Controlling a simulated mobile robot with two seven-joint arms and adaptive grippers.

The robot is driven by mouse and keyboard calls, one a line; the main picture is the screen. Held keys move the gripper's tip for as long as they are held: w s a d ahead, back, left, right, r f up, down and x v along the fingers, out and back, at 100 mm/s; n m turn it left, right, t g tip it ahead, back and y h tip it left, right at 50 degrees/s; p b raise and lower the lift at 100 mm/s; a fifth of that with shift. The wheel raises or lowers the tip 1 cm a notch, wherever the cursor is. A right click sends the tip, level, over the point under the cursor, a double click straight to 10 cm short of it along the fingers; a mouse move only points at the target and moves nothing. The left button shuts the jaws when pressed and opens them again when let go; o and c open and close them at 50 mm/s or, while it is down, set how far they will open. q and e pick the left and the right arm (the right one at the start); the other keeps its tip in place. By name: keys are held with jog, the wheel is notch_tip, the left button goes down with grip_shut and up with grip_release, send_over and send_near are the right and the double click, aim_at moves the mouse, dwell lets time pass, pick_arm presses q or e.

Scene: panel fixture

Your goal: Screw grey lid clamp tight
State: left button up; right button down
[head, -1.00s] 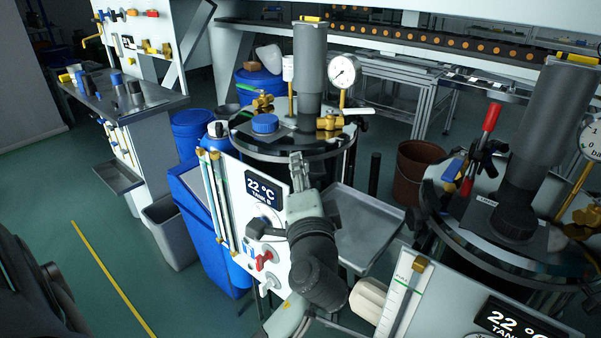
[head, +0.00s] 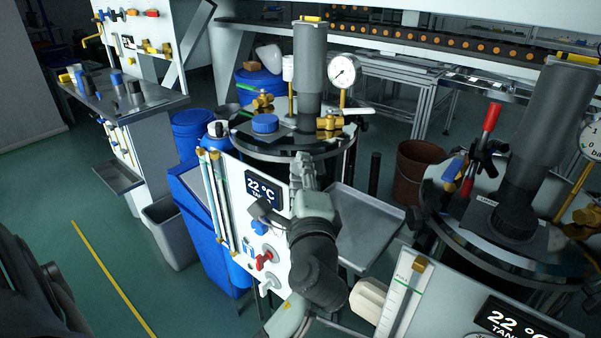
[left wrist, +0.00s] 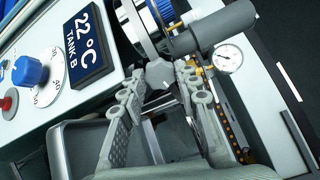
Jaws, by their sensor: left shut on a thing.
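The grey lid clamp (left wrist: 160,73) shows in the left wrist view as a faceted grey knob at the lid's rim, between my fingertips. My left gripper (left wrist: 162,82) is shut on it. In the head view the left gripper (head: 302,162) reaches up to the front rim of the Tank B lid (head: 275,150), and the clamp is mostly hidden by the fingers. How tight the clamp sits cannot be told. My right gripper is not in view.
The Tank B panel (head: 228,215) stands left of my wrist, with a blue knob (left wrist: 30,70). A pressure gauge (head: 343,71) and brass valves top the lid. A metal tray (head: 365,235) lies right of my wrist. A second tank (head: 515,250) stands at right.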

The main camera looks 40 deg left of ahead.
pick_arm(q)
jog(key=o, duration=1.2)
jog(key=shift+c, duration=0.2)
